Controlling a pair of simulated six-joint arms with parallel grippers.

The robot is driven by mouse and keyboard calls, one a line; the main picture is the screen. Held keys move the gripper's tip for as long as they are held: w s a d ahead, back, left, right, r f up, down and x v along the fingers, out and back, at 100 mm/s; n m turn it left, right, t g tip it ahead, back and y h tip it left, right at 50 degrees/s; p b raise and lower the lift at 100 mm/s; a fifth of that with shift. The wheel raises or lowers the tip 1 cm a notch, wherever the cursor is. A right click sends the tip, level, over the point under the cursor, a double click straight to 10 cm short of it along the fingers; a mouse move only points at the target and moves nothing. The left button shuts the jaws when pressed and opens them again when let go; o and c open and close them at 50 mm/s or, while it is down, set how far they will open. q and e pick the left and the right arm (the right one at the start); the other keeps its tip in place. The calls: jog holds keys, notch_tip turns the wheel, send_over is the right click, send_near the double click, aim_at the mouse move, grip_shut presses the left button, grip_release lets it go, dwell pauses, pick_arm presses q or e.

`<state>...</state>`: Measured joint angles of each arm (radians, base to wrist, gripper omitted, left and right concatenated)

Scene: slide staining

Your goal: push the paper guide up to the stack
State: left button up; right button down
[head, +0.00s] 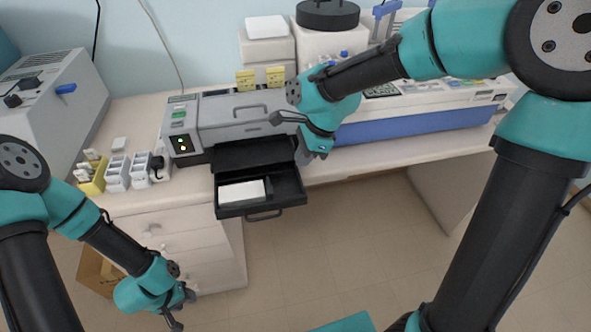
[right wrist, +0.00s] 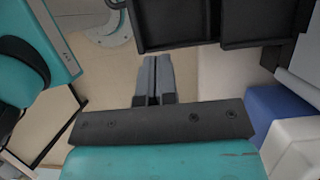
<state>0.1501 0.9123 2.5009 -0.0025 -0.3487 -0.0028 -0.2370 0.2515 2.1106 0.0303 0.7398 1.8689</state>
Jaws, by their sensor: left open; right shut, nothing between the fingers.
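The black paper tray (head: 232,211) is pulled out from the front of the grey printer (head: 236,118). A white paper stack (head: 241,193) lies in its left part. A small dark upright piece, seemingly the paper guide (head: 268,187), stands at the stack's right edge; I cannot tell if they touch. My right gripper (head: 304,157) is near the tray's right rear corner, shut and empty. In the right wrist view its closed fingers (right wrist: 153,66) point toward the dark tray (right wrist: 185,38), apart from it. My left gripper (head: 177,317) is low at the bottom left, open and empty, far from the tray.
A blue-and-white machine (head: 420,122) stands on the counter right of the printer. Small racks (head: 117,172) stand to the printer's left. White drawers (head: 190,240) are below the counter, and a cardboard box (head: 96,270) is on the floor. The space in front of the tray is clear.

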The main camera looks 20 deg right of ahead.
aim_at(269, 187)
jog(key=shift+v, duration=0.8)
jog(key=shift+d, duration=0.55)
jog(key=shift+f, duration=0.1)
jog(key=x, duration=1)
jog(key=a, duration=0.2)
jog(key=shift+a, duration=0.3)
jog(key=shift+w+a, duration=0.2)
jog(key=shift+a, duration=0.55)
